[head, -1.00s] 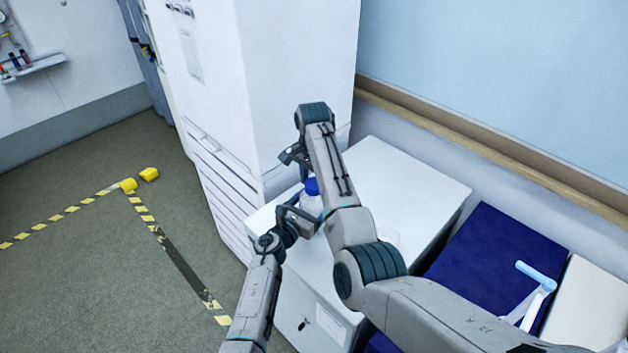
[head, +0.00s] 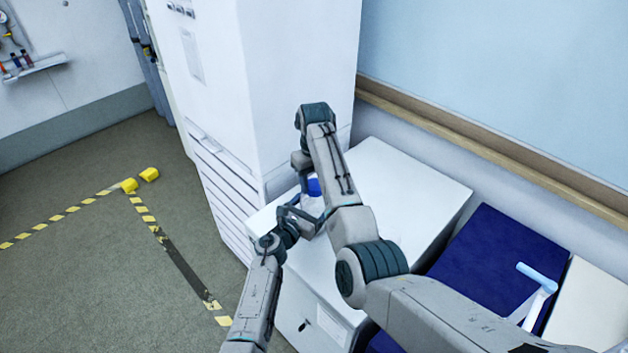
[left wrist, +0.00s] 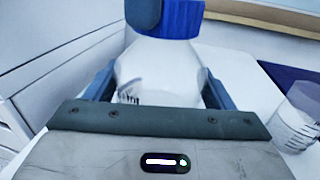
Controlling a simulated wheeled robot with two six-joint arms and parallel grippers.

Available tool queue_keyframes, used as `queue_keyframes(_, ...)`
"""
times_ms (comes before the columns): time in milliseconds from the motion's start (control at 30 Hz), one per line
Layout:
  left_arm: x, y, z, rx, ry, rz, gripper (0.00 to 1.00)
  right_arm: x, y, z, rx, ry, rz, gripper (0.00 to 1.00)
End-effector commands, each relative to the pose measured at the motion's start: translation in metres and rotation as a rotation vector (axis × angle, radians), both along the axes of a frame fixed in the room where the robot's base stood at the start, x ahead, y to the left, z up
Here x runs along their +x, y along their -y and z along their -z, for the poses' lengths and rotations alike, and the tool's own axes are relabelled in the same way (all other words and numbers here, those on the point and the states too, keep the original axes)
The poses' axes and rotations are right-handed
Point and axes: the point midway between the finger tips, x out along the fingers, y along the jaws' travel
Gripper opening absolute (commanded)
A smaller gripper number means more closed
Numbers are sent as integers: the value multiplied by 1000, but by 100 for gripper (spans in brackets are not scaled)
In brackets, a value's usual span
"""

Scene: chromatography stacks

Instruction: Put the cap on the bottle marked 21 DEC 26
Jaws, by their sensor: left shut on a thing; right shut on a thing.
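A whitish, translucent bottle (head: 312,204) stands upright on the white cabinet top (head: 405,185). My left gripper (head: 303,213) is shut around its body, and the bottle (left wrist: 160,72) shows between the two fingers in the left wrist view. A blue cap (head: 314,187) is at the bottle's mouth; in the left wrist view the cap (left wrist: 182,18) is directly above the bottle's shoulders. I cannot tell whether it is seated. My right gripper (head: 307,182) is shut on the cap from above, largely hidden by its own arm. No date marking is readable.
A second clear vessel with dark graduation marks (left wrist: 297,118) stands to the right in the left wrist view. A tall white cabinet (head: 290,80) rises close behind the bottle. A dark blue surface (head: 500,260) lies to the right, with a light-blue-handled object (head: 537,275).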

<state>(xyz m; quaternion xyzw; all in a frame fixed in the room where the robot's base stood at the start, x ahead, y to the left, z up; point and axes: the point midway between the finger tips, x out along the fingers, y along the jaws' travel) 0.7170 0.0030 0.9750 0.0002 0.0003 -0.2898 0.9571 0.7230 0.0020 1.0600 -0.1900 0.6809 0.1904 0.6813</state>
Motion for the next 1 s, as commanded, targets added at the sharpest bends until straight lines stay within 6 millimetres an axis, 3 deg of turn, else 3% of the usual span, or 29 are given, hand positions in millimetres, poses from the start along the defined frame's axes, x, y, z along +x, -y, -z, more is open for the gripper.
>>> queue_keyframes(133,0,-1,1,-1,-2,-1,13,2,2,-1,-3,4,129,24)
queue_keyframes(467,0,-1,1,-1,-3,-1,13,1,3,-1,-3,4,154,24)
queue_keyframes(500,0,-1,1,-1,-3,-1,13,1,3,-1,-3,4,154,52)
queue_keyframes(600,0,-1,1,-1,-3,-1,13,1,2,-1,-3,3,153,68)
queue_keyframes(1000,0,0,1,-1,-3,0,13,1,1,-9,-1,3,150,68)
